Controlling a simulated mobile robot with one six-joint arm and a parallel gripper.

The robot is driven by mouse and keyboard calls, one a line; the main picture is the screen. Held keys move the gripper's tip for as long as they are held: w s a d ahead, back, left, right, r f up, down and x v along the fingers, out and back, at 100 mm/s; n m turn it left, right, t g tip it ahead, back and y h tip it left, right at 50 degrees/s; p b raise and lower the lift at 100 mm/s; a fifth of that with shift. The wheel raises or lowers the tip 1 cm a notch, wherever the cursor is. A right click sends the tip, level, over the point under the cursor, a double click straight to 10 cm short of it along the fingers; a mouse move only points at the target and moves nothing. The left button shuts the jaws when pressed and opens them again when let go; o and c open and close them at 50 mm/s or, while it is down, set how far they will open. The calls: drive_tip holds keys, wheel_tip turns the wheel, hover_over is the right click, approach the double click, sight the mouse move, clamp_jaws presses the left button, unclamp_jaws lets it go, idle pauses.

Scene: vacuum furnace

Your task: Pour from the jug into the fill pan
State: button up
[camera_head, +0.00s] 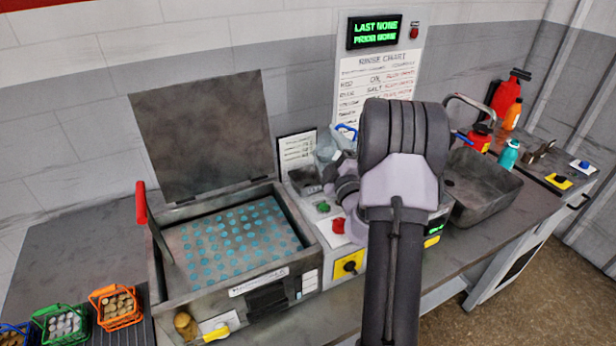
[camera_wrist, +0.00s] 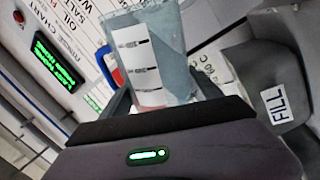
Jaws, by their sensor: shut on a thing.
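The jug (camera_head: 328,150) is clear with a bluish tint and has a blue handle. It also shows in the wrist view (camera_wrist: 178,50), with a white marked label on its side. My gripper (camera_wrist: 165,97) is shut on the jug, with a dark finger at each side. In the head view my arm hides most of the gripper. The fill pan (camera_wrist: 250,62) is grey with a FILL label, to the right of the jug in the wrist view. In the head view the pan (camera_head: 305,181) sits below the jug, partly hidden. I cannot tell how far the jug is tilted.
An open-lidded furnace tank (camera_head: 235,240) with a red-handled lever stands left of the pan. A grey sink basin (camera_head: 482,187) is to the right. Several small baskets (camera_head: 115,305) stand at the left front. A rinse chart (camera_head: 378,80) is on the back wall.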

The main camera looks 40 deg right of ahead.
drive_tip(key=shift+w+a+r+n+y+b, duration=0.1)
drive_tip(key=shift+n+y+b, duration=0.05)
drive_tip(key=shift+n+b, duration=0.35)
drive_tip(key=shift+a+r+n+y+b, duration=0.1)
drive_tip(key=shift+n+y+b, duration=0.05)
drive_tip(key=shift+n+b, duration=0.3)
idle(0.8)
drive_tip(key=shift+w+a+n+p, duration=0.2)
drive_tip(key=shift+a+n+p, duration=0.15)
drive_tip(key=shift+n, duration=0.3)
idle(0.4)
